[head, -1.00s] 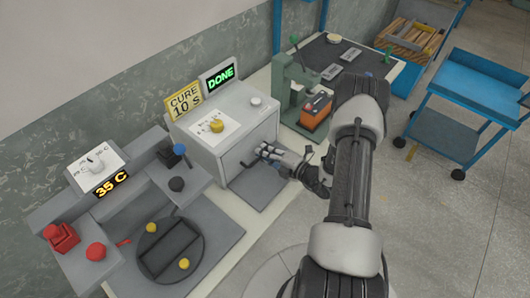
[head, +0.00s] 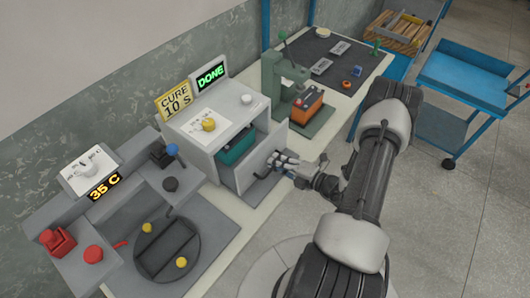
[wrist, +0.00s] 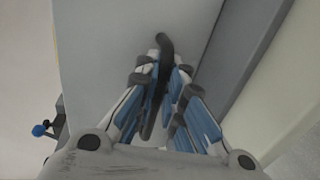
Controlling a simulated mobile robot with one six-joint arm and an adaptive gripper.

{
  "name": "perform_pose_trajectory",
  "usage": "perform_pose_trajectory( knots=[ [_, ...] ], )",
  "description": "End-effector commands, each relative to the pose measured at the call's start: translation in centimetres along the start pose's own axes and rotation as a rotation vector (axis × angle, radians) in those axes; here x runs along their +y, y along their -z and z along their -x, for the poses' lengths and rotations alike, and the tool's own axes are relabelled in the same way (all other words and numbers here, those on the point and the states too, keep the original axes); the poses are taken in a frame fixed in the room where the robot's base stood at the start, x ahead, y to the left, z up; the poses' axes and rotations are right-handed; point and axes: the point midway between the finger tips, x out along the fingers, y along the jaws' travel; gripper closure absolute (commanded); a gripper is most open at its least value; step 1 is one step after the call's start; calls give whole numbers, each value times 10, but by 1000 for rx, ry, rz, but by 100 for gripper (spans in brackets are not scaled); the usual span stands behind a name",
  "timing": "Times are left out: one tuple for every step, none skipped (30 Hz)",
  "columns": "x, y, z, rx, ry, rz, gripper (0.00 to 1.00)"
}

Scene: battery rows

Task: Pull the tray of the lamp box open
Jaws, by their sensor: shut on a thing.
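The lamp box (head: 193,130) is a light grey cabinet on the bench, with a yellow "CURE 10 s" sign and a green "DONE" display (head: 211,75) on top. Its tray front (head: 243,167) stands out from the body, and a teal thing (head: 236,147) shows in the opening behind it. My gripper (head: 279,162) is at the tray front, shut on the dark handle (head: 262,174). In the wrist view the fingers (wrist: 160,95) close around the dark handle bar (wrist: 164,45) in front of the grey panel.
A green press (head: 283,80) with an orange block (head: 306,104) stands right of the box. A round dark plate (head: 167,250) with yellow knobs is at front left. A blue cart (head: 470,85) stands at right. The floor by my arm is clear.

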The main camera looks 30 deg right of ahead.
Motion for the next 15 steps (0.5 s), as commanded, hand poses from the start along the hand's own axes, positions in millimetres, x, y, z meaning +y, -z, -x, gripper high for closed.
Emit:
perform_pose_trajectory(
  knots=[
    [-2, -2, 12, -7, -1, -4, 100],
    [-3, -2, 17, -7, -1, -3, 100],
    [-4, -2, 24, -6, -1, -2, 100],
    [-5, -2, 29, -6, -1, -2, 100],
    [-6, -2, 33, -6, -1, -2, 100],
    [-7, -2, 39, -6, -1, -2, 100],
    [-8, -1, 43, -5, -1, -1, 100],
    [-9, -1, 46, -5, -1, -1, 100],
    [-10, -1, 50, -4, -1, -1, 100],
    [-10, -1, 52, -3, -1, -1, 100],
    [-11, -1, 55, -3, -1, -1, 100],
    [-11, -1, 57, -3, -1, 0, 100],
    [-12, -1, 59, -3, -2, 0, 100],
    [-12, -1, 60, -2, -2, 0, 100],
    [-12, -1, 61, -1, -2, 0, 100]
  ],
)
